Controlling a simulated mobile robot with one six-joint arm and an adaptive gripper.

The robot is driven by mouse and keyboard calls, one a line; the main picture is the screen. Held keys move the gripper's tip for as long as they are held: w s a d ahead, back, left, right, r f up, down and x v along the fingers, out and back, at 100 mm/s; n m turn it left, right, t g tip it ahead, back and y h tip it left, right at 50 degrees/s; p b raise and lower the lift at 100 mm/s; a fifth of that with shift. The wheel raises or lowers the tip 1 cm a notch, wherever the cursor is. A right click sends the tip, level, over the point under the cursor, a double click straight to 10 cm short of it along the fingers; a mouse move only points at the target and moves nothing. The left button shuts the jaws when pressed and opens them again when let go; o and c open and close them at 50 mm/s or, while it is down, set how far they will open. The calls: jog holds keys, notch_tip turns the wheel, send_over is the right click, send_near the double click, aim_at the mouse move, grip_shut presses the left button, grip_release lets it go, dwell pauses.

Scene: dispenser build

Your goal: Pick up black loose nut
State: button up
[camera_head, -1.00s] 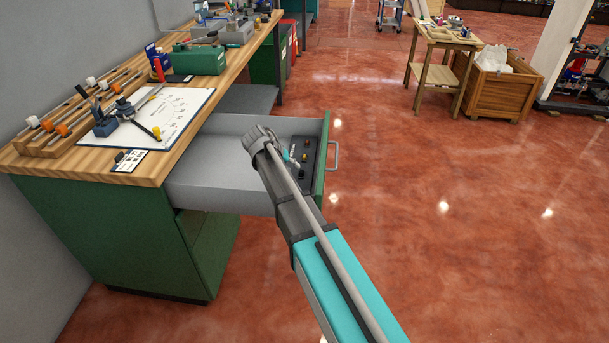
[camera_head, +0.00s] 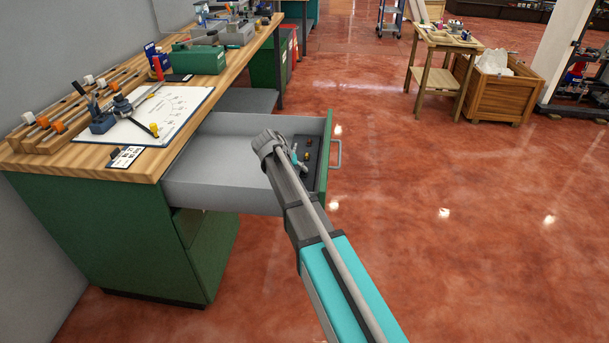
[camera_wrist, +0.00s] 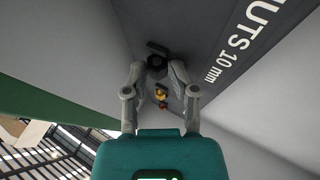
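The black nut (camera_wrist: 156,66) shows in the wrist view on the dark strip marked "NUTS 10 mm" (camera_wrist: 225,55). My gripper (camera_wrist: 157,70) is open, with one finger on each side of the nut. I cannot tell whether either finger touches it. A small dark piece (camera_wrist: 157,47) lies just beyond the nut. In the head view my arm reaches into the open drawer (camera_head: 225,160), and the black nut is not clear there.
Brass-coloured nuts (camera_wrist: 161,95) lie near the black nut, between my fingers lower in the wrist view. The drawer's green front (camera_head: 325,155) and grey walls stand close around my gripper. The workbench top (camera_head: 95,155) holds a clipboard and tools at left.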

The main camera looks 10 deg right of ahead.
jog(key=shift+w, duration=0.1)
dwell(0.4)
grip_shut()
